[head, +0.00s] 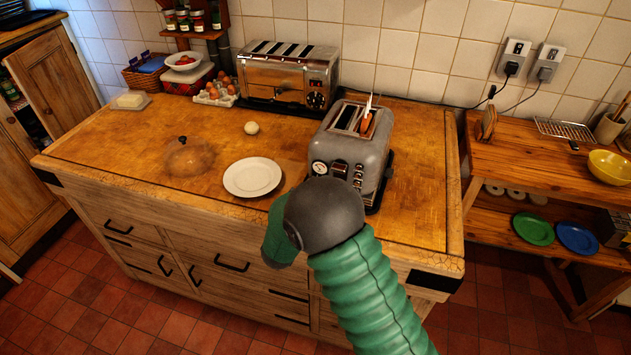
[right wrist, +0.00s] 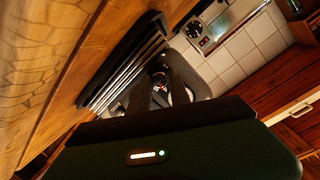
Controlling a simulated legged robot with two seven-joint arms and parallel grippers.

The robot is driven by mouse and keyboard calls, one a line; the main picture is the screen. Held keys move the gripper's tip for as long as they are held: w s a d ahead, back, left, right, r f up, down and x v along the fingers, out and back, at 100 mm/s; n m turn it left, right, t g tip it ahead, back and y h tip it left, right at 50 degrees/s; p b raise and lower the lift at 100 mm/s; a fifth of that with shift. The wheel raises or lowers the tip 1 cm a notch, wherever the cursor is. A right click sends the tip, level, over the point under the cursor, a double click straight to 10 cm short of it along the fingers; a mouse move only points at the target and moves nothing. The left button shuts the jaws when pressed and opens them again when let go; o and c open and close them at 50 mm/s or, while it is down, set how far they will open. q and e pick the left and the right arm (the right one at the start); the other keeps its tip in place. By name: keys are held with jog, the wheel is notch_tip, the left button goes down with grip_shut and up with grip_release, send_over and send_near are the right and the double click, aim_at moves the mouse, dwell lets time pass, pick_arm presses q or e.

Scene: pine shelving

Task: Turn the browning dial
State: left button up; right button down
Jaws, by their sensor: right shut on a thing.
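A grey two-slot toaster (head: 372,150) stands near the right end of the wooden counter, with something orange-brown and a white piece sticking up from its slots. A round white-faced gauge (head: 319,168) and dark knobs show on its front. My right arm reaches up to this front, and its dark joint hides the lower front and my fingertips in the head view. In the right wrist view my right gripper (right wrist: 165,88) is shut on a small dark part, seemingly the browning dial, mostly hidden by the fingers. My left gripper is out of view.
A chrome toaster (head: 285,75) stands behind, against the tiled wall. A white plate (head: 252,177), an egg (head: 251,128) and a glass dome (head: 188,157) are on the counter (head: 110,150) to the left. A side shelf with a yellow bowl (head: 610,166) is at right.

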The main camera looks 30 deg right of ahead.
jog(key=shift+a+f+n+p, duration=0.15)
jog(key=shift+f+n+p, duration=0.15)
jog(key=shift+n+p, duration=0.4)
jog(key=c, duration=1.5)
grip_release()
jog(key=shift+c, duration=0.2)
jog(key=o, duration=0.3)
jog(key=shift+r, duration=0.1)
jog(key=shift+o, duration=0.2)
jog(key=shift+r, duration=0.1)
jog(key=v, duration=1.6)
jog(key=shift+a, duration=0.45)
